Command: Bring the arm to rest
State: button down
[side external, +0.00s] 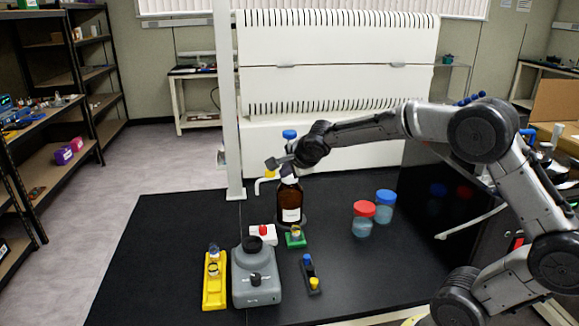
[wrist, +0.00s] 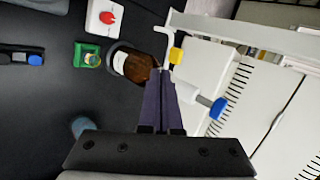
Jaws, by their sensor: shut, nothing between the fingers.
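My gripper (side external: 273,164) is in the air above the bench, just over the top of a brown bottle (side external: 289,203) with a white label and a white dispenser spout. In the wrist view my gripper (wrist: 160,76) has its two dark fingers together with nothing between them. The fingertips overlap the bottle's dispenser head in that view, and I cannot tell whether they touch it. The dispenser has a yellow part (wrist: 176,55) and a blue knob (wrist: 218,107). The brown bottle (wrist: 133,65) is partly hidden behind the fingers.
On the black bench (side external: 160,245) stand a grey device (side external: 256,285), a yellow rack (side external: 214,290), a green holder (side external: 296,239), a small dark rack (side external: 310,275), and red-lidded (side external: 363,222) and blue-lidded (side external: 384,208) jars. A white post (side external: 228,100) rises close left of my gripper.

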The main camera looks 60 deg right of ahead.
jog(key=s+a+r+n+t+y, duration=0.1)
jog(key=s+a+r+n, duration=0.1)
jog(key=s+a+r, duration=0.3)
jog(key=s+a+r+n, duration=0.2)
jog(key=s+a+r, duration=0.1)
jog(key=s+r, duration=0.45)
jog(key=s+a+f+n+g+y, duration=0.1)
jog(key=s+a+f+n, duration=0.2)
jog(key=s+n, duration=0.6)
jog(key=s+a+f+n+g+y, duration=0.2)
jog(key=s+a+f+n, duration=0.1)
jog(key=s+f+n, duration=0.3)
jog(key=shift+s+f+n+g, duration=0.25)
jog(key=shift+s+n, duration=1.1)
jog(key=shift+n, duration=0.95)
jog(key=shift+r, duration=0.1)
